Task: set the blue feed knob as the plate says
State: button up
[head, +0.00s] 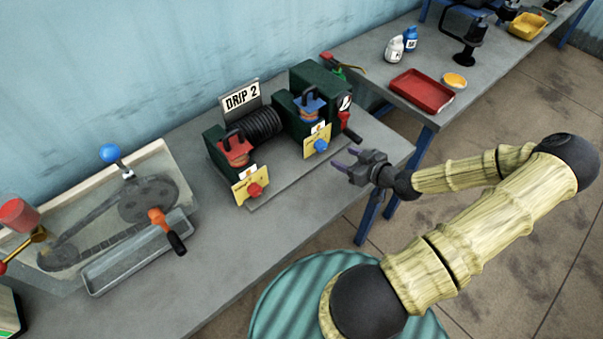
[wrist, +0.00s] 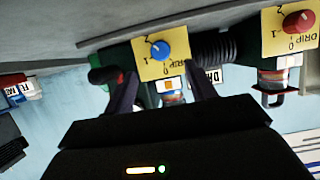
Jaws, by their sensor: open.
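The blue feed knob (head: 321,145) sits on a yellow dial card at the front of the right green block. In the wrist view the blue knob (wrist: 160,49) appears upside down on its yellow card (wrist: 150,68), marked DRIP with 0 and 1. The plate (head: 242,97) reads "DRIP 2" and stands behind the black coil. My gripper (head: 350,169) is open and empty, to the right of and nearer than the blue knob, apart from it. In the wrist view its two fingers (wrist: 163,92) point toward the knob, one on each side below it.
A red knob (head: 255,189) on a similar yellow card sits at the left block; it also shows in the wrist view (wrist: 298,22). A black-and-red handle (head: 349,128) sticks out right of the blue knob. A chain drive tray (head: 140,252) lies left. A red tray (head: 421,92) is on the far table.

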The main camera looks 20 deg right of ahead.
jog(key=v, duration=0.8)
jog(key=shift+s+a+f+g, duration=0.1)
jog(key=shift+a+f+g, duration=1.45)
jog(key=shift+g, duration=0.35)
jog(key=shift+s+a+f+g+h, duration=0.1)
jog(key=shift+a+f+g+h, duration=0.05)
jog(key=shift+a+g, duration=0.35)
jog(key=shift+s+a+f+g+h, duration=0.15)
jog(key=shift+a+g, duration=0.15)
jog(key=shift+g, duration=0.3)
jog(key=shift+s+a+r+g+h, duration=0.1)
jog(key=shift+a+r+g+h, duration=0.1)
jog(key=shift+a+g+h, duration=0.6)
jog(key=shift+s+a+r+g, duration=0.1)
jog(key=shift+a+r+g, duration=0.1)
jog(key=shift+r+g, duration=0.25)
jog(key=s+a+r+m+g+h, duration=0.1)
jog(key=a+r+m, duration=0.3)
jog(key=a+r, duration=0.9)
jog(key=shift+s+a+r+h+p, duration=0.3)
jog(key=shift+s+a+r+h, duration=0.1)
jog(key=shift+s+r+h, duration=0.4)
